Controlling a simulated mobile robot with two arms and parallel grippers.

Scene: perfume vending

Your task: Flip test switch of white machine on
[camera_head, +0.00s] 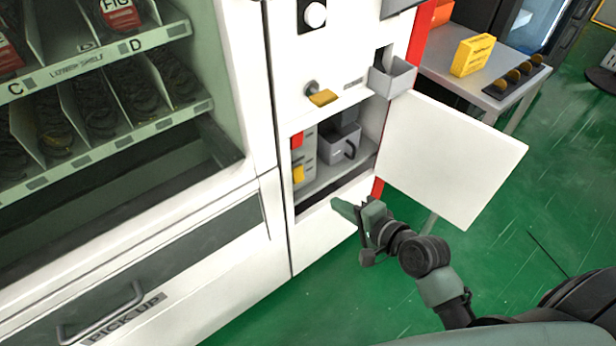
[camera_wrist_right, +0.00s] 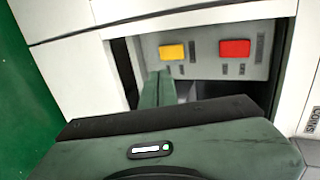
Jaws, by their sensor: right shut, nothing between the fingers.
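The white machine (camera_head: 335,245) stands in the middle of the head view with its lower compartment open. On the compartment's left wall is a grey panel with a red switch (camera_head: 297,140) above a yellow switch (camera_head: 299,173). In the right wrist view the yellow switch (camera_wrist_right: 171,51) is left of the red switch (camera_wrist_right: 235,48); their labels are too small to read. My right gripper (camera_head: 342,206) is shut and empty, low in front of the opening. In the wrist view its fingers (camera_wrist_right: 158,88) point at the panel, just below the yellow switch, apparently apart from it. My left gripper is not in view.
The open white door (camera_head: 450,155) sticks out to the right, above my right arm. A grey box with a handle (camera_head: 340,147) sits in the compartment. A yellow knob (camera_head: 322,97) and grey tray (camera_head: 392,80) project above.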

